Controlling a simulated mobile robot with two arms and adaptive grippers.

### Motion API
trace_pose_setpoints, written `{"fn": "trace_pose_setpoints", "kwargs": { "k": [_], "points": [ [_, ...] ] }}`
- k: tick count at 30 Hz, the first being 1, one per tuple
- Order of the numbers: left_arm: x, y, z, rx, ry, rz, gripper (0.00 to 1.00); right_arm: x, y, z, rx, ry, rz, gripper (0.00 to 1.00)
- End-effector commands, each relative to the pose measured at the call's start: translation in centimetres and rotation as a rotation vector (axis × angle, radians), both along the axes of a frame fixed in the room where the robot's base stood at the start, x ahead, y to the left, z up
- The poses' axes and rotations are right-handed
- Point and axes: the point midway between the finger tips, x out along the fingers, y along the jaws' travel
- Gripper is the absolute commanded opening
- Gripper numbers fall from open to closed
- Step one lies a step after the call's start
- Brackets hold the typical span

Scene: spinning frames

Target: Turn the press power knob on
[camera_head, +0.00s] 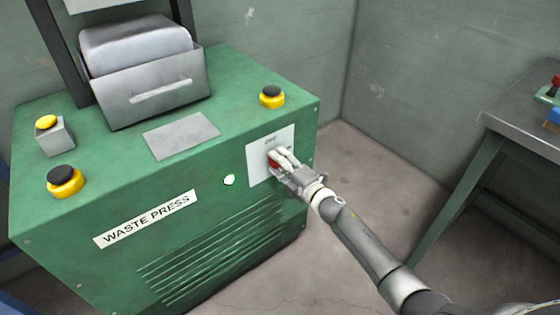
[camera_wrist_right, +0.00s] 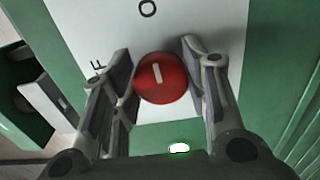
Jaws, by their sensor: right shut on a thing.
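The press power knob (camera_wrist_right: 163,78) is round and red with a short white mark, on a white label plate (camera_head: 258,172) on the front of the green waste press (camera_head: 200,190). In the head view the knob (camera_head: 273,159) is partly hidden by my right gripper (camera_head: 281,160). In the right wrist view my right gripper's fingers (camera_wrist_right: 160,85) stand on both sides of the knob and are shut on it. The white mark runs nearly along the picture's vertical, slightly tilted. Letters show on the plate, partly cut off. My left gripper is not in view.
A lit white-green lamp (camera_head: 229,180) is on the press front beside the plate. Yellow-based black buttons (camera_head: 271,97) and a grey box with a yellow button (camera_head: 50,135) are on top. A metal table (camera_head: 525,130) stands at the right, with bare floor between.

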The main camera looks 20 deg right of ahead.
Motion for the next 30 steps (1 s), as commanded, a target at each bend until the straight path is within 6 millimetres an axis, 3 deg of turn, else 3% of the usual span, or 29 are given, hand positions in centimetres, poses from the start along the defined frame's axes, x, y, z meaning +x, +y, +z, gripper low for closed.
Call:
{"fn": "trace_pose_setpoints", "kwargs": {
  "k": [15, 16, 20, 30],
  "points": [
    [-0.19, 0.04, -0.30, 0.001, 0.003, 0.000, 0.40, -0.01, -0.09, -0.14, 0.016, 0.008, -0.002, 0.18],
    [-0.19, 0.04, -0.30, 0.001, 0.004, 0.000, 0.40, -0.02, -0.10, -0.14, 0.016, 0.008, -0.002, 0.46],
    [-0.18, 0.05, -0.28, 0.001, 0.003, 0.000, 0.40, -0.01, -0.08, -0.12, 0.015, 0.008, -0.001, 0.62],
    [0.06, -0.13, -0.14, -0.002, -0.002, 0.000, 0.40, -0.08, -0.06, -0.06, 0.015, 0.006, 0.000, 0.62]
  ]
}}
